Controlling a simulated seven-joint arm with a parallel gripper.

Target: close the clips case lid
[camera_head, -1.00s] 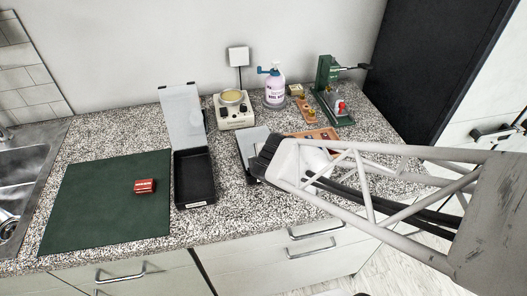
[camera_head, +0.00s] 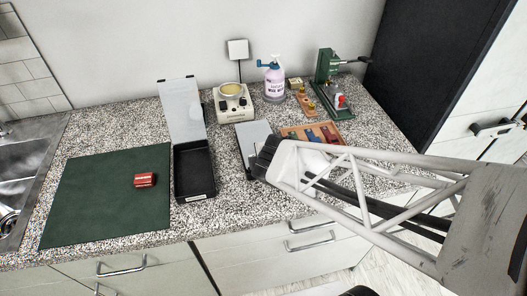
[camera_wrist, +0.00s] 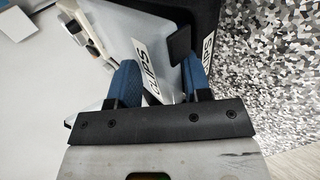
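The clips case lid (camera_head: 254,138) is a grey translucent panel, raised from its black case, which my gripper mostly hides in the head view. In the wrist view the lid (camera_wrist: 150,28) carries a CLIPS label and a black latch tab, and the black case wall (camera_wrist: 207,18) with its own label is beside it. My gripper (camera_wrist: 160,78) has its two blue fingers apart, with the lid's labelled edge lying between or just beyond them. I cannot tell whether a finger touches it. In the head view my gripper (camera_head: 263,157) is at the case's front right.
Another black case (camera_head: 194,170) with its lid upright stands to the left. A red box (camera_head: 145,180) lies on the green mat (camera_head: 95,205). Behind are a cream device (camera_head: 233,105), a pump bottle (camera_head: 273,82) and a green press (camera_head: 328,80). A tray with coloured pieces (camera_head: 310,135) is right.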

